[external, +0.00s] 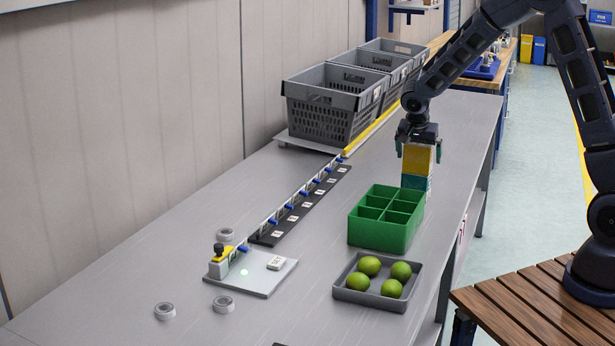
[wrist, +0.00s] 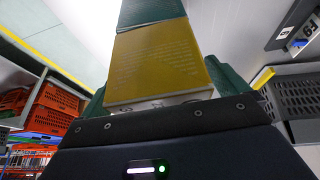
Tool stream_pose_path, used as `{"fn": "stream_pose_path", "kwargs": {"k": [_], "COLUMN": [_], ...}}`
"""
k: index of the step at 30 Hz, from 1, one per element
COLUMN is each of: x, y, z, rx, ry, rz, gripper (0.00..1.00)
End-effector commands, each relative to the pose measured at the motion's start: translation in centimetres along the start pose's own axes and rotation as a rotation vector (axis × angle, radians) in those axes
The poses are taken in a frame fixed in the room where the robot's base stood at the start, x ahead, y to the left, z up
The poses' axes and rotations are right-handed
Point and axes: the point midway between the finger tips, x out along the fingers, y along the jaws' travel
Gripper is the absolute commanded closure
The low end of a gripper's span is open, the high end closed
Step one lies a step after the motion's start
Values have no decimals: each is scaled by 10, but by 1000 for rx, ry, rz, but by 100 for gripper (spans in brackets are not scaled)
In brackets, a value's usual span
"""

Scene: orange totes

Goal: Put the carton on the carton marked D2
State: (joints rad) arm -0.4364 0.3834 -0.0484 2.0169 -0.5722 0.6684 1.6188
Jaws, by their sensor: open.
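A yellow carton (external: 418,160) stands on a teal carton with a pale band (external: 414,183), at the right side of the grey table. My gripper (external: 420,156) points down over the yellow carton, one dark green finger on each side of it. The fingers are open. In the wrist view the yellow carton (wrist: 160,65) fills the space between the fingers, with the teal carton (wrist: 150,12) beyond it. The two cartons look lined up, and I see no gap between them. I cannot read a D2 mark on either carton.
A green divided box (external: 385,235) stands just in front of the cartons. A grey tray (external: 345,294) holds several green fruits. A black strip with labels (external: 300,208) runs along the table, with grey crates (external: 325,118) behind. The table's right edge is close to the cartons.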

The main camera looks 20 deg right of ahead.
Motion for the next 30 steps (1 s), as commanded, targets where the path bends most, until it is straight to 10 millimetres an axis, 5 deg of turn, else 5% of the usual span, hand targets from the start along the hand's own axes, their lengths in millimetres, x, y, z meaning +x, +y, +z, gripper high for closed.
{"fn": "stream_pose_path", "kwargs": {"k": [18, 30], "x": [-101, -122], "y": [-1, 2], "z": [0, -1], "rx": [0, -1], "ry": [1, -1], "rz": [-3, -2], "gripper": [1, 1]}}
